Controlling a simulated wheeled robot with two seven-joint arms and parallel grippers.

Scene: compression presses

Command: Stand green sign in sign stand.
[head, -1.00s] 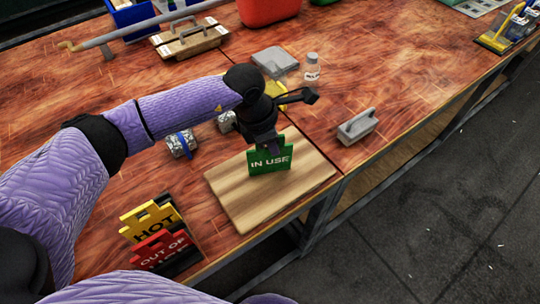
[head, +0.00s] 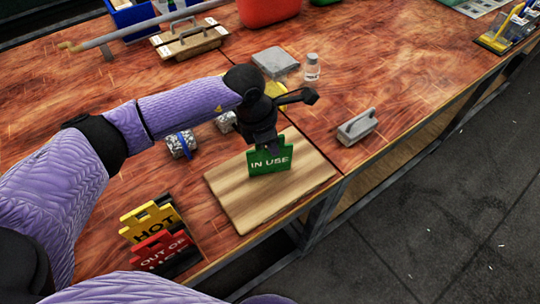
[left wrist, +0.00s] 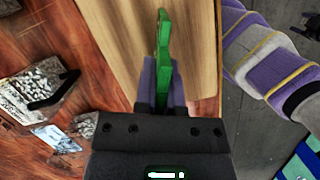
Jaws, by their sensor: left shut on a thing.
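The green sign (head: 270,161), lettered "IN USE", stands upright on a light wooden board (head: 235,198) near the table's front edge. My left gripper (head: 270,147) is shut on its top edge from above. In the left wrist view the green sign (left wrist: 164,55) shows edge-on between the fingers (left wrist: 163,82), with the board below. A grey block with a raised upper part (head: 357,127) stands to the right and may be the sign stand; I cannot tell for sure. My right gripper is not in view.
A yellow "HOT" sign (head: 150,220) and a red "OUT OF" sign (head: 162,250) stand at the front left in dark holders. Free table surrounds the grey block.

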